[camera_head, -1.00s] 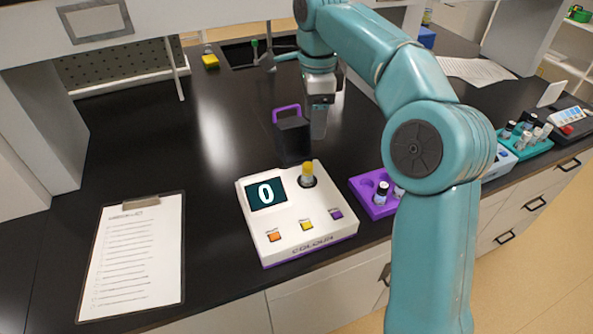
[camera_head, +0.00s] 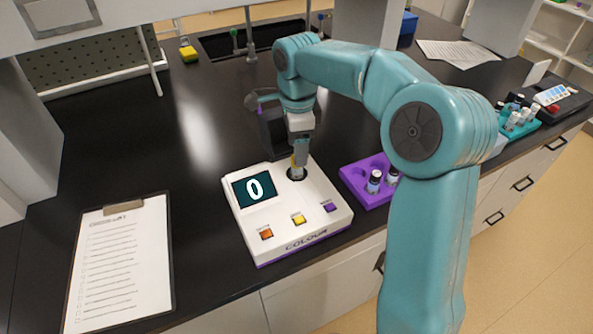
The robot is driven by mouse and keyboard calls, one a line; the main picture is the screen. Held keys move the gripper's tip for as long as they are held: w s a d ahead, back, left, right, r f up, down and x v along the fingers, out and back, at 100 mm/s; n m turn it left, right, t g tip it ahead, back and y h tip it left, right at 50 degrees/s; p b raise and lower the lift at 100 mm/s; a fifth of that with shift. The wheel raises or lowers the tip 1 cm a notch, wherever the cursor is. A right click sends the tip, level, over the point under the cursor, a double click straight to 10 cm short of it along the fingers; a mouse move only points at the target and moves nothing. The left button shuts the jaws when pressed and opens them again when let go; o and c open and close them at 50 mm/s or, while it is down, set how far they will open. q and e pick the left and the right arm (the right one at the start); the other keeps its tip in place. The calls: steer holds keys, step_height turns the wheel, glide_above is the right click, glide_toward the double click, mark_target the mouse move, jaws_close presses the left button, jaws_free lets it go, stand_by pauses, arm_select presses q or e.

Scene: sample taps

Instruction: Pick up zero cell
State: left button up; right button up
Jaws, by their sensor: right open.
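The white colorimeter (camera_head: 266,222) stands on the black bench, its screen reading 0. The zero cell (camera_head: 293,163) sits upright in the round well of the colorimeter and is mostly hidden by my gripper, with a thin strip of yellow showing. My right gripper (camera_head: 298,170) points down at the well, with its fingers open at the cell. Whether the fingers touch the cell cannot be told. My left gripper does not show.
A black box-like cover (camera_head: 270,135) stands just behind the colorimeter, partly hidden by my arm. A purple rack (camera_head: 356,184) with vials is to the right. A clipboard (camera_head: 122,262) lies at left. A teal rack (camera_head: 519,130) with vials is farther right.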

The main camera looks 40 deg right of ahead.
step_height(320, 180, down, 5)
steer(key=shift+w, duration=0.1)
steer(key=shift+c, duration=0.2)
steer(key=c, duration=0.9)
steer(key=shift+r, duration=0.1)
